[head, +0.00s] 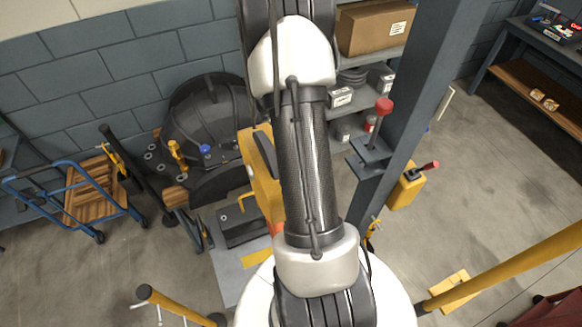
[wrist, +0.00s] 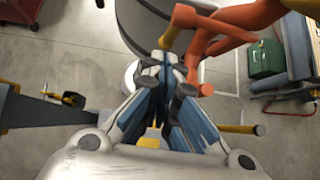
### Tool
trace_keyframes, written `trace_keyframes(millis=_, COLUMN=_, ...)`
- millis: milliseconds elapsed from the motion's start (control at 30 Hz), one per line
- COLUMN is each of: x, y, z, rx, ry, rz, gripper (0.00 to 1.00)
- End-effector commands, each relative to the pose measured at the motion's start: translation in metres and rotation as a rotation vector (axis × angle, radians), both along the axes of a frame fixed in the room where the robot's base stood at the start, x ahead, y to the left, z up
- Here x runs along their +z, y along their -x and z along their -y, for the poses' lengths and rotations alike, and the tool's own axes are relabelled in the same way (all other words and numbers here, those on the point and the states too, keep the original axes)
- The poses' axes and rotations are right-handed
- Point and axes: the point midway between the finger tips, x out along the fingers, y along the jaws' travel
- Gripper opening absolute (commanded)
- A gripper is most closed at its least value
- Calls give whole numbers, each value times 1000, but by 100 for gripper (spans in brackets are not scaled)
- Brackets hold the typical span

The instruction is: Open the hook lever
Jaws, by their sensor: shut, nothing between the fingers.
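In the wrist view, an orange branched piece (wrist: 245,17), which looks like the hook lever, comes in from the upper right off a yellow body (wrist: 299,55). My gripper (wrist: 165,62) is shut and empty. Its tips lie just below the yellow cross-piece and left of the orange stub in the picture; I cannot tell whether they touch. In the head view, my arm hides the gripper and most of a yellow body (head: 258,185) behind it.
A black domed casing (head: 222,112) stands by the wall, left of my arm. A dark post (head: 415,110) with a red-knobbed lever (head: 382,108) stands on the right. A blue cart (head: 75,205) is at far left. A yellow bar (head: 505,268) crosses the lower right.

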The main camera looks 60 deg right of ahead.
Motion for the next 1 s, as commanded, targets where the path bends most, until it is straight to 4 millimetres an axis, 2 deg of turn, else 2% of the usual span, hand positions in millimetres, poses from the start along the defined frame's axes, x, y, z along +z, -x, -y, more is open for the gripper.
trace_keyframes(millis=200, x=-6, y=5, z=-7, rx=1, ry=-75, rz=-122, gripper=0)
trace_keyframes(millis=500, x=-7, y=6, z=-8, rx=0, ry=-70, rz=-114, gripper=0)
trace_keyframes(millis=1000, x=10, y=6, z=-8, rx=0, ry=-70, rz=-114, gripper=0)
